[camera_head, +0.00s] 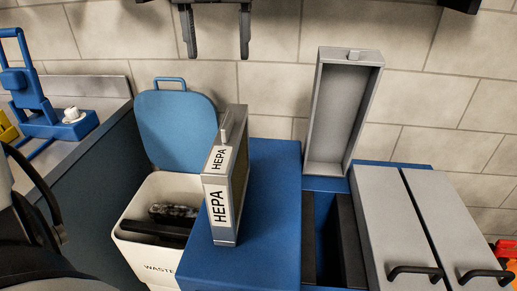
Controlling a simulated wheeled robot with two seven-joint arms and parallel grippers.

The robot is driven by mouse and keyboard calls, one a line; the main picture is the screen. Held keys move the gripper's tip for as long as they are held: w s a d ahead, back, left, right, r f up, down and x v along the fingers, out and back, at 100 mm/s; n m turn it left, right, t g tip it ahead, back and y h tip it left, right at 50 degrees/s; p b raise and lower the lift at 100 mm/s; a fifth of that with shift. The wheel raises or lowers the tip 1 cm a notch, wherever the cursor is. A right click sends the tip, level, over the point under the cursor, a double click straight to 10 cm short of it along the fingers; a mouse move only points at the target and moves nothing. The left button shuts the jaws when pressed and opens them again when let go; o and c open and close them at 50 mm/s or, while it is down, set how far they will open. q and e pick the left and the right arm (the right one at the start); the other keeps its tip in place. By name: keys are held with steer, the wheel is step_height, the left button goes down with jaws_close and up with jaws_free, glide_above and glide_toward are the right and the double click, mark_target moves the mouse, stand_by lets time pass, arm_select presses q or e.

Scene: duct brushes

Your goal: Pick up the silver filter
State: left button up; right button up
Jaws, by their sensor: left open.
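The silver filter (240,178) stands upright on the flat blue top of a housing (272,213), near the middle of the view. It is a thin box with white HEPA labels on its near narrow side and a small tab on top. My left gripper (217,55) hangs in at the top of the view, its two dark fingers pointing down and spread wide apart. It is open and empty, in the picture above the filter and apart from it.
A white waste bin (130,244) with a raised blue lid (176,122) holds dark items, left of the filter. A grey lid (343,115) stands open behind a dark slot. Closed grey lids (403,215) with black handles lie right. A blue tool (70,125) sits far left.

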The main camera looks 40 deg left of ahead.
mark_target(228, 118)
arm_select(q)
step_height(228, 118, down, 10)
steer(key=shift+f, duration=0.15)
steer(key=shift+w+d+f, duration=0.1)
steer(key=shift+w+f, duration=0.05)
steer(key=shift+f, duration=1.25)
steer(key=shift+w+d+f, duration=0.1)
steer(key=shift+f, duration=1.25)
steer(key=shift+c, duration=0.3)
steer(key=shift+r, duration=0.1)
jaws_close()
